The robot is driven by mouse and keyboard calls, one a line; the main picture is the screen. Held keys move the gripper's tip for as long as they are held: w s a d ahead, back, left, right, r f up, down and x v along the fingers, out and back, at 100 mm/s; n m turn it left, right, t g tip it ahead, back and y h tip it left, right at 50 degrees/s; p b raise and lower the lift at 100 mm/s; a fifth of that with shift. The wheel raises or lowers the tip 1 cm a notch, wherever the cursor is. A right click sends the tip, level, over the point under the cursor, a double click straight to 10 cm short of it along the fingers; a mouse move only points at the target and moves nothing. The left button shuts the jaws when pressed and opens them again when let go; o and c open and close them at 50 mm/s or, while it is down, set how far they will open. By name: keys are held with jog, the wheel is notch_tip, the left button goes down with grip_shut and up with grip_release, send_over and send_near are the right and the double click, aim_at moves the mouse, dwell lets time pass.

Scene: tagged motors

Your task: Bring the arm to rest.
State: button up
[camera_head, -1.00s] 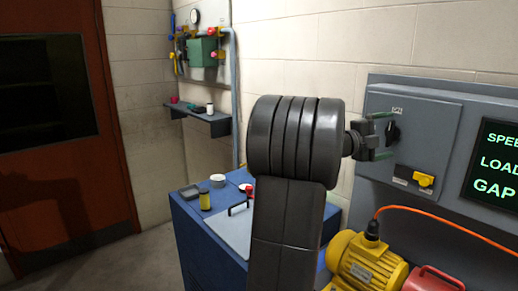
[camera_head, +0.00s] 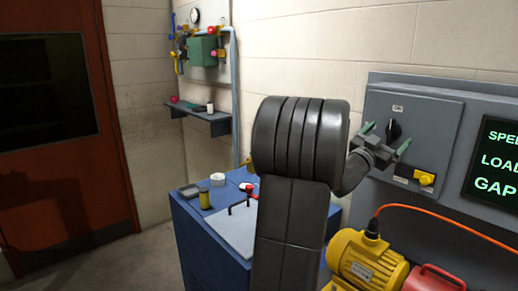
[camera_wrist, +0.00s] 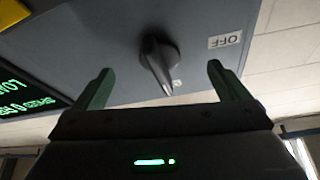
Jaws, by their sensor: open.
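My gripper (camera_head: 385,137) is open and empty, in front of the grey switch box (camera_head: 430,130) on the right. Its two green fingers point towards the panel. The dark rotary knob (camera_head: 393,131) shows behind and between the fingers. In the wrist view the open gripper (camera_wrist: 160,70) has the knob (camera_wrist: 157,60) between its fingers, with clear gaps on both sides. My arm hides part of the wall and bench in the head view.
A yellow motor (camera_head: 365,262) and a red case (camera_head: 432,280) sit below the switch box. An orange cable (camera_head: 450,225) runs to the right. A blue bench (camera_head: 205,245) with small items stands left of my arm. A screen (camera_head: 495,160) is at the right.

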jog(key=n+t+y+p, duration=0.1)
jog(key=n, duration=0.2)
jog(key=shift+s+t, duration=0.1)
jog(key=shift+t, duration=0.2)
jog(key=shift+d+n+p, duration=0.1)
jog(key=shift+n+p, duration=0.2)
